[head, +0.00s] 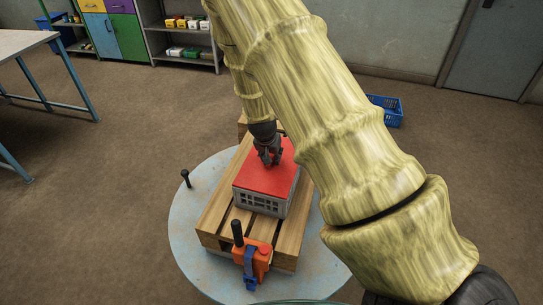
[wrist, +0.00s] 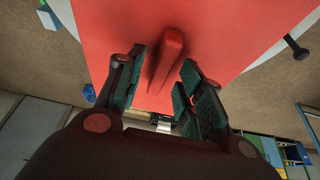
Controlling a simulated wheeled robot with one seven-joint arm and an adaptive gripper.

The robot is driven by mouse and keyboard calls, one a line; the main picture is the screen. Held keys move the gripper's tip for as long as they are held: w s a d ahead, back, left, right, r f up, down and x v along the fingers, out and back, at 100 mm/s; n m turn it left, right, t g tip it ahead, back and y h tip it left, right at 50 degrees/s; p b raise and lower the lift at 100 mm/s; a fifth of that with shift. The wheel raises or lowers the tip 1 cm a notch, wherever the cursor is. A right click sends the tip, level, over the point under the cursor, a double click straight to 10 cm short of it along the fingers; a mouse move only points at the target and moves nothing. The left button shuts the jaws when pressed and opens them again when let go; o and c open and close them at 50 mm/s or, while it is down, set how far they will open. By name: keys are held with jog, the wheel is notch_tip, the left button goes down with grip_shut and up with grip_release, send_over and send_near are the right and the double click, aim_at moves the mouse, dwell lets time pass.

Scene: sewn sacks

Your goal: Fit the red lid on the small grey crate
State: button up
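The red lid (head: 262,180) lies on top of the small grey crate (head: 262,204), covering its top. I cannot tell whether its edges are fully seated. In the wrist view the lid (wrist: 235,35) fills the upper middle, with a raised red bar handle (wrist: 168,58) across it. My gripper (head: 268,163) is over the lid, pointing down. In the wrist view its two fingers (wrist: 163,88) are spread on either side of the handle, with a gap visible on each side. The gripper is open and holds nothing.
The crate stands on a wooden pallet (head: 215,215) on a round pale-blue table (head: 185,225). An orange device (head: 256,258) with a blue strap sits at the pallet's front. A black peg (head: 186,178) stands at left. A blue basket (head: 388,110) is on the floor behind.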

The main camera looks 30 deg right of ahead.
jog(key=b+v, duration=0.3)
jog(key=v, duration=0.9)
jog(key=shift+r+b, duration=0.25)
jog(key=shift+b, duration=0.05)
